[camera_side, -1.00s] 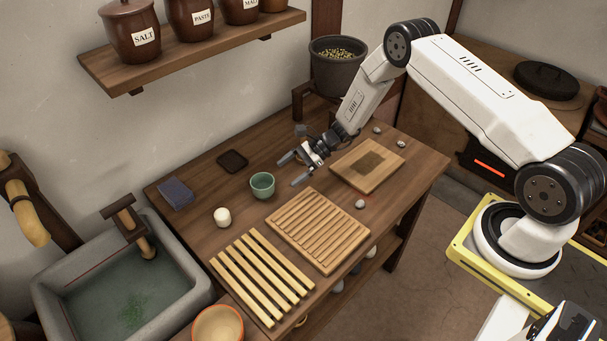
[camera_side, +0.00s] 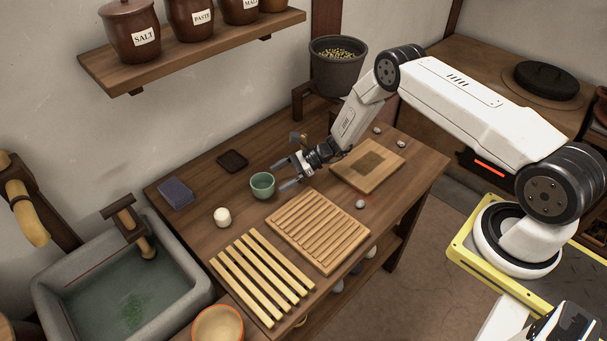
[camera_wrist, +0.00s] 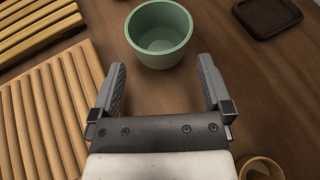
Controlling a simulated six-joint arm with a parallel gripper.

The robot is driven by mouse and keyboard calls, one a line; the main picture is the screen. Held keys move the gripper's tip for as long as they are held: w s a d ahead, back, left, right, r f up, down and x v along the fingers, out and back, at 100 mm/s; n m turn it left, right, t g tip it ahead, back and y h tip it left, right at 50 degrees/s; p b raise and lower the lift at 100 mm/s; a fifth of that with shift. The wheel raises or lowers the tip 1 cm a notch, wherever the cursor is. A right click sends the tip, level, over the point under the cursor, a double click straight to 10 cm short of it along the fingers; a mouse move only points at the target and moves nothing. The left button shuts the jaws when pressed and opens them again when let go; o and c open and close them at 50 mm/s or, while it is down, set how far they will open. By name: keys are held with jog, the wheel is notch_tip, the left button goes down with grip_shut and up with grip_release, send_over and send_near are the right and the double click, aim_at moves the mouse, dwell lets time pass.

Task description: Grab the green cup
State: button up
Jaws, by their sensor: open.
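The green cup (camera_side: 262,186) stands upright and looks empty on the wooden table, left of my gripper in the side view. My gripper (camera_side: 281,173) is open, with its two fingers pointing at the cup from the right. In the wrist view the cup (camera_wrist: 159,33) is just beyond the fingertips of my gripper (camera_wrist: 162,68), roughly centred in front of the gap. Nothing is between the fingers, and the cup appears apart from them.
A slatted wooden board (camera_side: 318,230) lies in front of the cup, with a rack of pale slats (camera_side: 262,277) beside it. A dark square dish (camera_side: 232,161) lies behind. A stone basin (camera_side: 185,262) is at the left.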

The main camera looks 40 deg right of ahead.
aim_at(267, 185)
jog(key=shift+a, duration=0.1)
jog(key=shift+x, duration=2.55)
jog(key=shift+f, duration=0.1)
jog(key=c, duration=1)
